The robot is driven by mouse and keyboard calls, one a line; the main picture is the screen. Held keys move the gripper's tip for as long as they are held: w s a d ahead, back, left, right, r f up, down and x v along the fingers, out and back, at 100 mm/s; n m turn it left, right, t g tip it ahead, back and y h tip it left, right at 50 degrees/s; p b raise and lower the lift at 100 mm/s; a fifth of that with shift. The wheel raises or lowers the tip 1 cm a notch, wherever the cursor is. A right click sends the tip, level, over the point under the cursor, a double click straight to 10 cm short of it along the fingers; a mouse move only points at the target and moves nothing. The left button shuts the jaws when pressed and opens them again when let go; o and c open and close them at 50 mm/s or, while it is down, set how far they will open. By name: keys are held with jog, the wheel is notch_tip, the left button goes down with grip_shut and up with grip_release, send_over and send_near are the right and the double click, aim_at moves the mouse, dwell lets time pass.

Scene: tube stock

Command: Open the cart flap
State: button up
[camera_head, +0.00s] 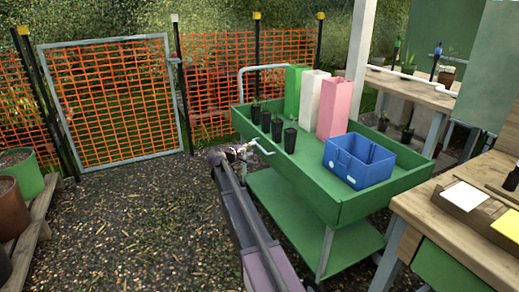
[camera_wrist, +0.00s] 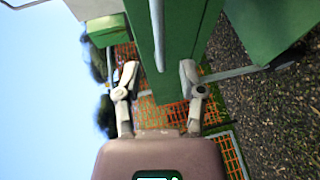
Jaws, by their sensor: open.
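The green cart (camera_head: 346,207) stands right of centre in the head view, with a raised rim around its top. A small light-grey handle (camera_head: 264,148) sticks out of its long near-side panel (camera_head: 300,186), which appears to be the flap; it looks upright and closed. My gripper (camera_head: 240,151) is close beside this handle at the panel's left part. In the wrist view my gripper (camera_wrist: 159,80) is open, its two fingers apart on either side of the green panel's edge (camera_wrist: 146,50). A light metal bar (camera_wrist: 157,25) shows along the panel. I cannot tell whether the fingers touch anything.
On the cart are a blue crate (camera_head: 345,170), green, white and pink tall boxes (camera_head: 335,108), and small black pots (camera_head: 290,140). A wooden bench (camera_head: 440,235) stands close at right. An orange mesh gate (camera_head: 118,105) is behind. Open gravel (camera_head: 140,230) lies left.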

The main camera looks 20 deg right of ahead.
aim_at(258, 146)
jog(key=shift+b+x, duration=0.45)
jog(key=shift+x, duration=2.65)
grip_shut()
